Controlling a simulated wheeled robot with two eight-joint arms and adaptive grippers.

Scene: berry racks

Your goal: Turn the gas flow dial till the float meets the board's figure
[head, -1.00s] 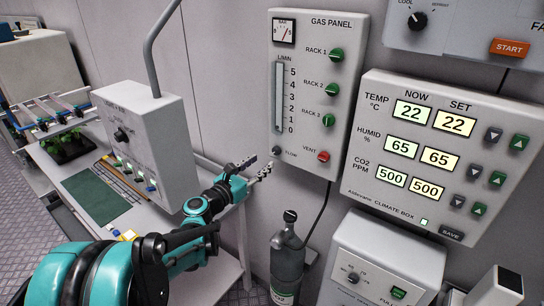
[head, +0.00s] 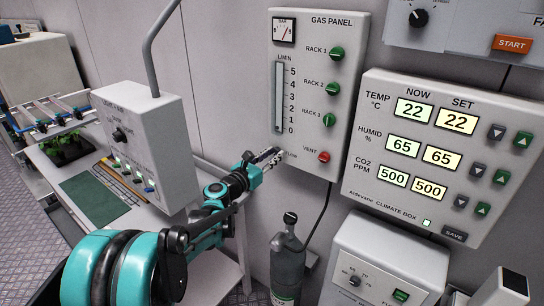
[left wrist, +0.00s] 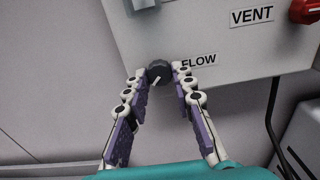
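The grey gas panel (head: 343,30) carries an upright flow tube (head: 279,98) marked 0 to 5 L/MIN; I cannot make out the float in it. The flow dial (left wrist: 158,72) is a small dark knob with a pale pointer line, left of the FLOW label in the left wrist view. In the head view it is hidden behind my fingertips. My left gripper (head: 272,157) is at the panel's lower left corner. In the left wrist view its open fingers (left wrist: 160,80) stand on either side of the dial; I cannot tell if they touch it. No board with a figure can be made out.
Green rack knobs (head: 333,88) and a red vent knob (head: 323,157) sit right of the tube. The climate box (head: 360,150) hangs further right. A gas cylinder (head: 287,265) stands below the panel. A grey control box (head: 150,170) is left of my arm.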

